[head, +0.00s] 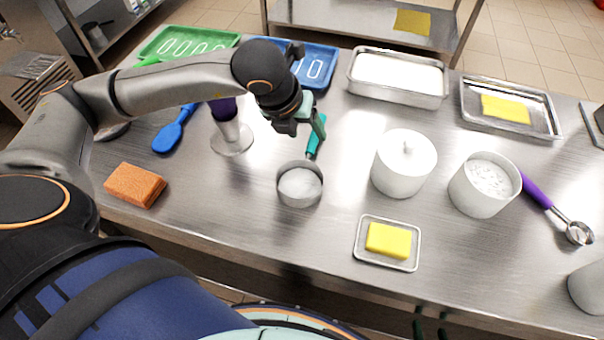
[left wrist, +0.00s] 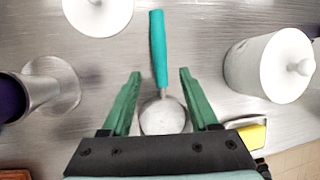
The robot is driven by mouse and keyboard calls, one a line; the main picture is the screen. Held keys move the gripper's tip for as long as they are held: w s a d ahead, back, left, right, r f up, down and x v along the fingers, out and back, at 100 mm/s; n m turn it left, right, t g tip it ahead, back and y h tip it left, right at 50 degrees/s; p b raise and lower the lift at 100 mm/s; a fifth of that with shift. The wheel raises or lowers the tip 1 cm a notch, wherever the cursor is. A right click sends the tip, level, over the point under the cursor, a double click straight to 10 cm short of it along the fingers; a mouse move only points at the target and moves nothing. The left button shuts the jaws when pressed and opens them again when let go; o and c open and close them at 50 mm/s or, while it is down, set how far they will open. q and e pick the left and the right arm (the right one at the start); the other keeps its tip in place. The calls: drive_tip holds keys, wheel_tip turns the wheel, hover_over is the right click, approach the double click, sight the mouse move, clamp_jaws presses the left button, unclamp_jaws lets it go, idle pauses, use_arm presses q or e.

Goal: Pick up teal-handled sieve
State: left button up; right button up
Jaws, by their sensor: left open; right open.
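The teal-handled sieve (head: 300,184) lies on the steel table, its round bowl nearer me and its teal handle (head: 317,135) pointing away. In the left wrist view the sieve's teal handle (left wrist: 158,48) runs out beyond the fingertips, and its bowl (left wrist: 163,117) shows between the green fingers. My left gripper (head: 318,124) is open and empty above the handle; it also shows in the left wrist view (left wrist: 160,74), with one finger on each side of the sieve. My right gripper (head: 430,328) is open and empty at the bottom of the head view, by the table's front edge.
A white lidded pot (head: 403,165) stands right of the sieve, with an open white pot (head: 484,185) beyond. A yellow block on a small tray (head: 360,258) lies in front. A purple-topped metal tool (head: 231,135), blue spatula (head: 172,137) and orange sponge (head: 135,186) are left.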

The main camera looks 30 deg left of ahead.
sight(313, 135)
use_arm(q)
drive_tip(key=x, duration=0.2)
drive_tip(key=w+p+x, duration=0.1)
drive_tip(key=x, duration=0.2)
drive_tip(key=shift+a+r, duration=0.15)
clamp_jaws()
idle(0.4)
